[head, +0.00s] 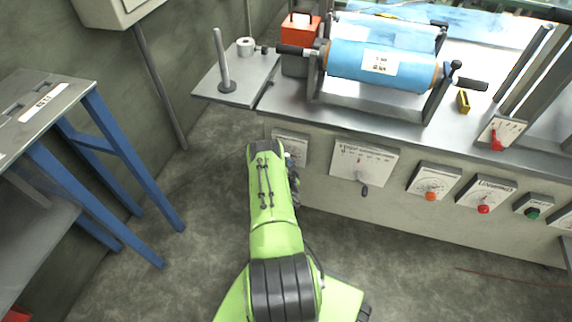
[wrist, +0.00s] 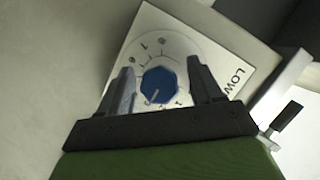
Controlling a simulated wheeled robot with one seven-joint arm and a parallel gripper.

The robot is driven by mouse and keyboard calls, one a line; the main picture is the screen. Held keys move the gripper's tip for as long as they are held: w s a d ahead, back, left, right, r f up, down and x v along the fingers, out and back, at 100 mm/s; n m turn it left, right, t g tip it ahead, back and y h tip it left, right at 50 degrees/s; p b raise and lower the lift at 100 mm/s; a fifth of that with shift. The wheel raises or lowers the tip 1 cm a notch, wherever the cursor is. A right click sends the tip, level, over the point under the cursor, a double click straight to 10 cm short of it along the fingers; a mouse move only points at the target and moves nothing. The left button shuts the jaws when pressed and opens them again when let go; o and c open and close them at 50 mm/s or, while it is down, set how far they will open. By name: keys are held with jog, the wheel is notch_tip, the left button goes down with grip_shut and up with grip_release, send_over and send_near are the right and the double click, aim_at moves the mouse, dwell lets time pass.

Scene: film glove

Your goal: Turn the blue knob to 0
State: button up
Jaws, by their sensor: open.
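The blue knob (wrist: 160,84) sits on a white dial plate (wrist: 212,52) in the wrist view. A pale pointer line on the knob points toward the lower part of the picture. Small marks and figures ring the knob, too small and tilted to read surely; "LOW" is printed toward the right edge. My gripper (wrist: 160,65) is open, with one dark finger on each side of the knob. A narrow gap seems to show beside each finger; I cannot tell whether either touches. In the head view my arm hides most of this plate (head: 290,140).
Right of this plate on the bench front are a panel with a lever (head: 364,168), an orange knob (head: 431,196), a red knob (head: 484,208) and a green button (head: 532,213). A blue film roll (head: 350,62) lies on top. A blue-legged table (head: 120,165) stands left.

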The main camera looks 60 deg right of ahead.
jog(key=c, duration=1)
jog(key=shift+c, duration=0.2)
jog(key=shift+r+n, duration=0.1)
jog(key=shift+n, duration=0.2)
jog(key=n+g+p, duration=0.2)
jog(key=shift+n, duration=0.4)
jog(key=n+g+p, duration=0.1)
jog(key=n+g, duration=0.1)
jog(key=n, duration=0.1)
jog(key=n+g, duration=0.1)
jog(key=n+g+b, duration=0.1)
jog(key=n, duration=0.1)
jog(key=shift+f+g, duration=0.2)
jog(key=shift+g, duration=0.1)
jog(key=shift+r+n+g+h+b, duration=0.1)
jog(key=shift+n+g+h+b, duration=0.3)
jog(key=shift+n+g+b, duration=0.75)
jog(key=shift+n, duration=0.45)
